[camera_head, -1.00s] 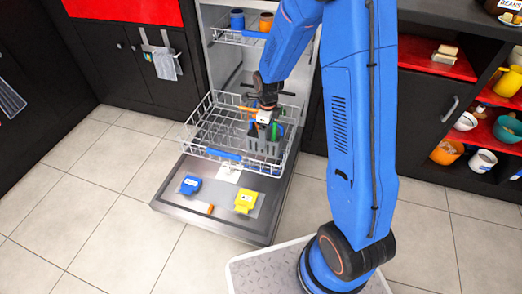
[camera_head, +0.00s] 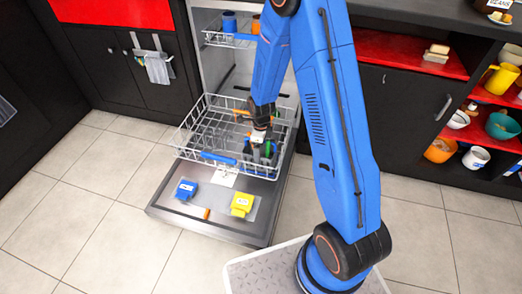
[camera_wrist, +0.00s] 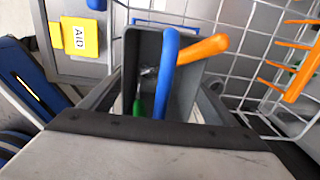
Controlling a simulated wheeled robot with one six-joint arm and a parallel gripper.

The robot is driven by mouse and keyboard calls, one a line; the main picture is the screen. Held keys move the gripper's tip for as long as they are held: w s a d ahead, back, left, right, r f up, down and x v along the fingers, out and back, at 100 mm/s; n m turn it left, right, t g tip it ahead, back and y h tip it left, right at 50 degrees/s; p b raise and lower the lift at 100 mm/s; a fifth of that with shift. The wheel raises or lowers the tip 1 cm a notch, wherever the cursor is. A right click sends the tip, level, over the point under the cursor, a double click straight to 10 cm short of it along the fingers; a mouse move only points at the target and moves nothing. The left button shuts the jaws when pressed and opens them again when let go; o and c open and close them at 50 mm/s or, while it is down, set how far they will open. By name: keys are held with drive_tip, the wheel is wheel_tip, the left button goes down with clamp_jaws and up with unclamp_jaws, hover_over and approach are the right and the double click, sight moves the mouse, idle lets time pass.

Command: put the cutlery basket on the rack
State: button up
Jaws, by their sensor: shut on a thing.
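The cutlery basket (camera_head: 259,154) is a grey box at the right part of the wire rack (camera_head: 184,139), which is pulled out over the dishwasher's open door. In the wrist view the basket (camera_wrist: 189,85) holds a blue handle, an orange handle and a green one. My gripper (camera_head: 261,136) is above the basket and shut on it; the wrist view shows its fingers on either side. The basket appears upright inside the rack's outline. I cannot tell whether its bottom touches the wires.
A blue pack (camera_head: 186,189) and a yellow pack (camera_head: 242,204) lie on the open door (camera_head: 165,203). An upper rack holds a blue cup (camera_head: 229,21). Open shelves with bowls stand at the right. The rack's left half looks mostly empty.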

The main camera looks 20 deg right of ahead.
drive_tip(key=shift+f, duration=0.3)
drive_tip(key=o, duration=0.9)
drive_tip(key=shift+c, duration=0.2)
drive_tip(key=shift+r, duration=0.15)
